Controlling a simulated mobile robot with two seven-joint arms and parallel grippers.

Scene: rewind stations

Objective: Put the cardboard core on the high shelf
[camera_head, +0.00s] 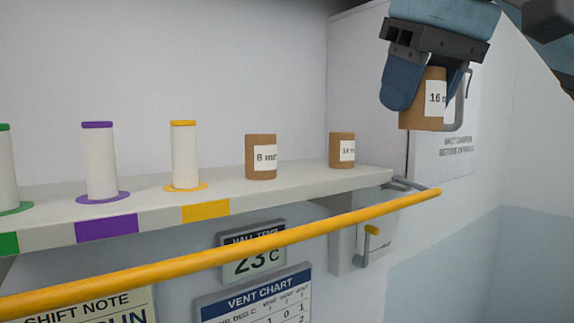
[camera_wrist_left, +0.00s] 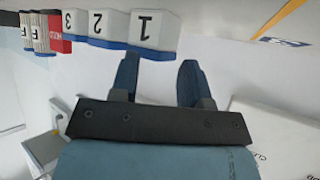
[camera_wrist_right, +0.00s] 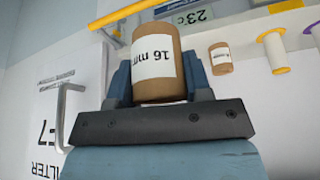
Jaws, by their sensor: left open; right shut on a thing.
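My right gripper (camera_head: 425,92) is shut on a brown cardboard core (camera_head: 408,117) with a white "16" label. It holds the core upright in the air, right of and above the high shelf's (camera_head: 330,181) right end. The right wrist view shows the core (camera_wrist_right: 158,90) between the fingers, its label reading "16 mm". On the shelf stand two other cardboard cores, one labelled "8 mm" (camera_head: 260,171) and one (camera_head: 336,151) with a partly readable label near the right end. My left gripper (camera_wrist_left: 158,82) is open and empty in the left wrist view, near white numbered blocks (camera_wrist_left: 150,32).
Spools with yellow (camera_head: 186,155), purple (camera_head: 98,165) and green (camera_head: 6,170) ends stand left on the shelf. A yellow rail (camera_head: 250,247) runs in front of and below the shelf. A grey wall handle (camera_head: 461,105) is close behind the held core. Shelf space between the cores is clear.

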